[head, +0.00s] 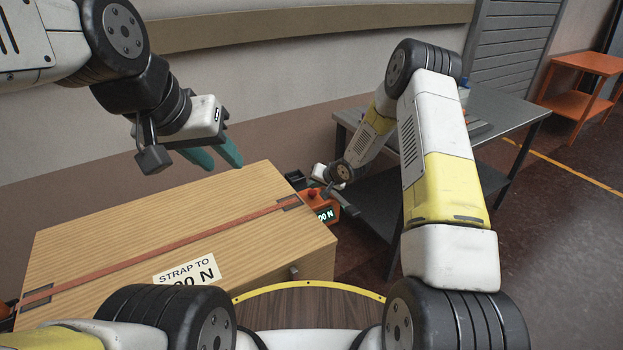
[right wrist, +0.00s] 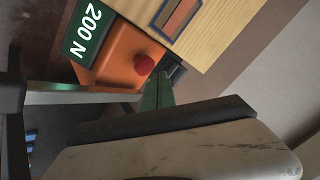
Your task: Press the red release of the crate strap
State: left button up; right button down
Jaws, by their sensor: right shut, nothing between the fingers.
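The wooden crate (head: 120,225) stands in front of me with an orange strap (head: 170,246) across its lid. An orange tensioner (head: 327,208) sits at its right end. The right wrist view shows the tensioner (right wrist: 112,58) with a display reading 200 N (right wrist: 87,32) and the round red release (right wrist: 144,64). My right gripper (right wrist: 157,92) is shut and empty, its green fingertips just beside the red release; I cannot tell whether they touch. My left gripper (head: 218,157) is open and empty above the crate's back edge, its teal fingers apart.
A label (head: 187,273) reading "STRAP TO" lies on the lid near the front. A grey metal table (head: 512,112) stands behind my right arm. An orange shelf stand (head: 582,78) is at the far right. The floor at the right is clear.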

aim_at(314, 194)
jog(key=shift+f, duration=0.1)
dwell(0.4)
jog(key=shift+f, duration=0.3)
jog(key=shift+f, duration=0.95)
dwell(0.8)
dwell(0.4)
jog(key=shift+r, duration=1.35)
jog(key=shift+r, duration=2.5)
